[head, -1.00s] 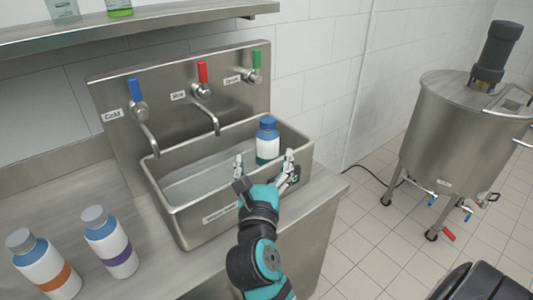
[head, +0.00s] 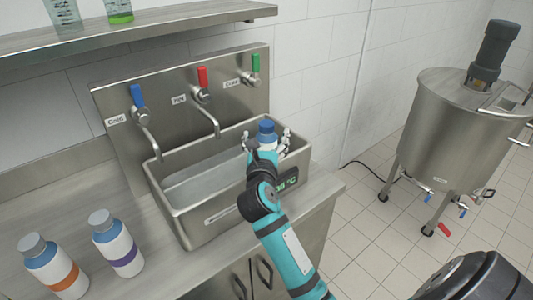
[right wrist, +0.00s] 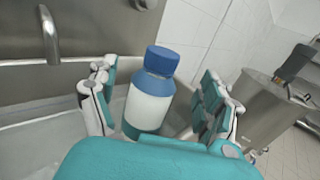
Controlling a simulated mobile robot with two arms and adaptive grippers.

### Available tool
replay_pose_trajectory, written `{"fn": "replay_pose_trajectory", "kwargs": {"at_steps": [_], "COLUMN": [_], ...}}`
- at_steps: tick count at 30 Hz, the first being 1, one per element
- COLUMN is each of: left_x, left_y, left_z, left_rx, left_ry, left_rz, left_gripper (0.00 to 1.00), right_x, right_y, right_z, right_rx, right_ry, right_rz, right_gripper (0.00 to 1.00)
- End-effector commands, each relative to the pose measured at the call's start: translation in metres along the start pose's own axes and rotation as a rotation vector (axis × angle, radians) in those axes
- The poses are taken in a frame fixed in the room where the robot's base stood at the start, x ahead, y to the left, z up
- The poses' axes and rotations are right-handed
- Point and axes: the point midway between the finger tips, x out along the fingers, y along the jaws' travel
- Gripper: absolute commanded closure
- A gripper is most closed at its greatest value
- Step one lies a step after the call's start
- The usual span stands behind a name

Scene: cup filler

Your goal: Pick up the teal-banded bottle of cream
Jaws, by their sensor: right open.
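The teal-banded bottle (head: 266,138) has a blue cap and a white label. It stands upright in the right end of the steel sink basin. In the right wrist view the bottle (right wrist: 150,94) stands between the two fingers, with its teal band low down, partly behind my gripper's palm. My right gripper (head: 267,142) is open around it, fingers on both sides; a gap shows to the right finger in the right wrist view (right wrist: 158,103). In the head view my gripper and arm hide the bottle's lower part. My left gripper is not in view.
The sink (head: 180,226) has walls around the bottle and taps (head: 205,105) behind it. An orange-banded bottle (head: 58,273) and a purple-banded bottle (head: 118,246) stand on the counter at left. A steel tank (head: 452,135) stands on the floor at right.

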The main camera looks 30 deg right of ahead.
Motion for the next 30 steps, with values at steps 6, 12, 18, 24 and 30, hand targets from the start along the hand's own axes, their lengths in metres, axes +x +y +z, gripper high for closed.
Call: {"fn": "replay_pose_trajectory", "kwargs": {"at_steps": [6,12,18,24,30], "left_x": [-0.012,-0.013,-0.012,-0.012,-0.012], "left_y": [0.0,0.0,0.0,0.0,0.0], "left_z": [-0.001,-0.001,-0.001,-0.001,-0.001], "left_rx": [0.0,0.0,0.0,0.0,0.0], "left_ry": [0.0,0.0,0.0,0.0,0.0], "left_rz": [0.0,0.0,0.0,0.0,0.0], "left_gripper": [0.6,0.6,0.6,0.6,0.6], "right_x": [0.034,0.044,0.044,0.044,0.043], "right_y": [0.001,0.001,0.001,0.001,0.001], "right_z": [0.0,-0.003,-0.003,-0.003,-0.003], "right_rx": [-0.003,-0.001,-0.001,-0.001,-0.001], "right_ry": [-0.001,0.001,0.0,0.0,0.001], "right_rz": [-0.002,-0.001,-0.001,-0.001,0.0], "right_gripper": [0.18,0.18,0.23,0.49,0.76]}}
